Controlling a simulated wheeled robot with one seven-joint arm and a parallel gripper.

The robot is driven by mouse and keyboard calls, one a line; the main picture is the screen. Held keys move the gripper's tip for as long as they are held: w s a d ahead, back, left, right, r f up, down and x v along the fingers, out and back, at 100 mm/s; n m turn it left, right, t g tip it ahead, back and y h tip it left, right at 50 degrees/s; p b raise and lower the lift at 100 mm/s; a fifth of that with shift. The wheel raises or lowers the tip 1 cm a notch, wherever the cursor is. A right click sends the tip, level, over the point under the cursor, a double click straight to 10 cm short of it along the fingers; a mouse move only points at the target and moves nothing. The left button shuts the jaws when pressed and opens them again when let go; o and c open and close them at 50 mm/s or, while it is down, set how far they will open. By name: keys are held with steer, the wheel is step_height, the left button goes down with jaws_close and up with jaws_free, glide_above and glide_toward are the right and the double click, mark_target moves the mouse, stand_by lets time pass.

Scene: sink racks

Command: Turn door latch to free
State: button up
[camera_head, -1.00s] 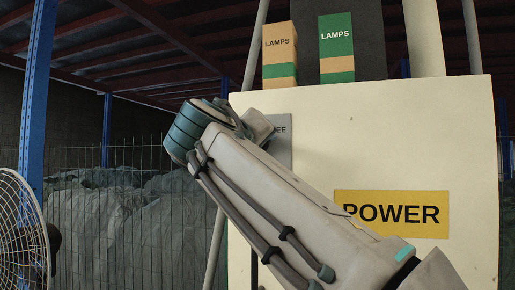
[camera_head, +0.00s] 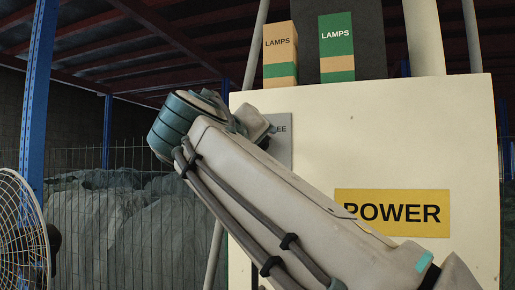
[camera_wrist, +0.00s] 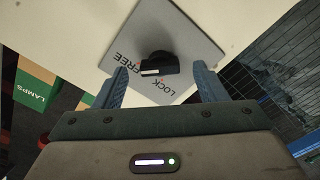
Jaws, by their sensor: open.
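The door latch is a black knob (camera_wrist: 158,62) with a pale bar on one face, mounted on a grey plate (camera_wrist: 192,50) lettered LOCK and FREE. My gripper (camera_wrist: 160,72) is open, its two blue-grey fingers apart on either side of the knob in the wrist view. I cannot tell whether a finger touches it or how deep the fingers reach. In the head view the plate (camera_head: 283,152) shows only partly, with the letters EE. My arm hides the knob and the fingers there.
The plate is on a cream cabinet (camera_head: 400,130) with a yellow POWER label (camera_head: 392,213). Two LAMPS boxes stand on top, one tan (camera_head: 280,55) and one green (camera_head: 337,48). A wire fence (camera_head: 110,220) and a fan (camera_head: 20,235) are at left.

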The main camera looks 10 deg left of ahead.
steer(key=s, duration=1.1)
steer(key=shift+a+b, duration=0.45)
steer(key=w+d+f+g+h, duration=0.1)
steer(key=w+d+f+g, duration=0.2)
steer(key=d+f, duration=0.45)
steer(key=w+d+f+g, duration=0.3)
steer(key=d+f, duration=0.1)
steer(key=f, duration=0.7)
steer(key=w+d+f+g+h, duration=0.1)
steer(key=w+d+f+g, duration=0.3)
steer(key=f, duration=0.6)
steer(key=s+d+f+m+g+y, duration=0.1)
steer(key=s+d+f+m, duration=0.1)
steer(key=s+d+f, duration=0.3)
steer(key=s+d+f+m+g+y+p, duration=0.1)
steer(key=s+d+f, duration=0.4)
steer(key=f, duration=0.6)
steer(key=s+d+f+m+g+y, duration=0.1)
steer(key=s+d+f+m+g, duration=0.2)
steer(key=f, duration=0.6)
steer(key=shift+s+d+m+y, duration=0.3)
steer(key=shift+s+d+m, duration=0.6)
steer(key=shift+s+m, duration=0.25)
